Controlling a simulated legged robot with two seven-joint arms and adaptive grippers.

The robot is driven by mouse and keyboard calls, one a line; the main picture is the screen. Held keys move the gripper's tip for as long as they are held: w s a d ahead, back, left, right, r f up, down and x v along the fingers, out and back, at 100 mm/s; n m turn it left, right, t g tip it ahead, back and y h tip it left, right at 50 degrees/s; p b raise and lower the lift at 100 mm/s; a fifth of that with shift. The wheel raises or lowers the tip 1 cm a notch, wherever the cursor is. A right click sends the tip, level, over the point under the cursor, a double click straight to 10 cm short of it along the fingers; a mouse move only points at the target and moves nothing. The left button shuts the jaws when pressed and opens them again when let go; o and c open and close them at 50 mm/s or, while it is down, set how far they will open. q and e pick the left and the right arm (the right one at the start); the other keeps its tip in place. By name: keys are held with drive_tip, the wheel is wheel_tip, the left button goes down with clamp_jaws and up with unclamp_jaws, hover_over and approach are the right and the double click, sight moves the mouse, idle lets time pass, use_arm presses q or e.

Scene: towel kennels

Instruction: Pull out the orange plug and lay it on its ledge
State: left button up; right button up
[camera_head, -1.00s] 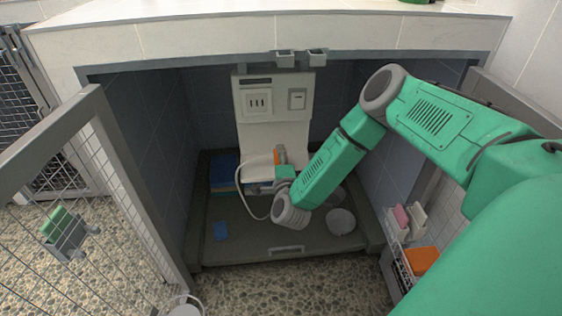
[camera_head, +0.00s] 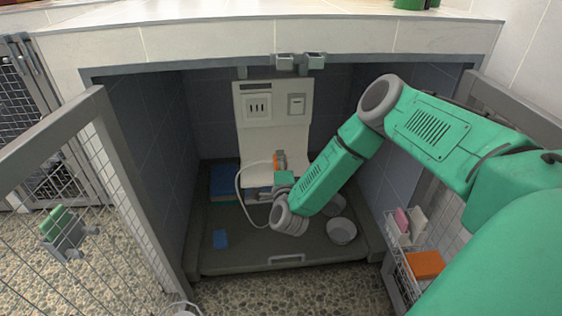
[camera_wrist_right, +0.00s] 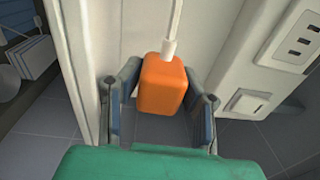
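The orange plug (camera_wrist_right: 165,83) sits between the two fingers of my right gripper (camera_wrist_right: 165,95), which lie against its sides. Its white cable runs up from its end in the wrist view. In the head view, the plug (camera_head: 280,160) shows small beyond my right gripper (camera_head: 284,178), in front of the white panel (camera_head: 290,137), and the cable (camera_head: 239,190) loops down at its left. The ledge cannot be clearly told from the panel's lower part, which my gripper partly covers. My left gripper is out of view.
The alcove has dark tiled side walls and a grey floor platform (camera_head: 240,255). A mesh door (camera_head: 130,190) stands open at left; a wire basket (camera_head: 398,262) hangs at right.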

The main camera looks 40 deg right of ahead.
drive_tip(key=f, duration=0.1)
drive_tip(key=s+f, duration=0.1)
drive_tip(key=a, duration=0.1)
drive_tip(key=shift+s+f+g+y, duration=0.25)
drive_tip(key=shift+f+g+y, duration=0.05)
drive_tip(key=shift+f, duration=0.1)
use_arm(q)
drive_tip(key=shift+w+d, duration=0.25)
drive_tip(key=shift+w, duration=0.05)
use_arm(e)
drive_tip(key=r+v, duration=0.1)
drive_tip(key=v, duration=0.9)
drive_tip(key=shift+r, duration=0.4)
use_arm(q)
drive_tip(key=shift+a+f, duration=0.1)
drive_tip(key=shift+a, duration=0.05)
use_arm(e)
drive_tip(key=shift+a+r, duration=0.1)
drive_tip(key=shift+a, duration=0.05)
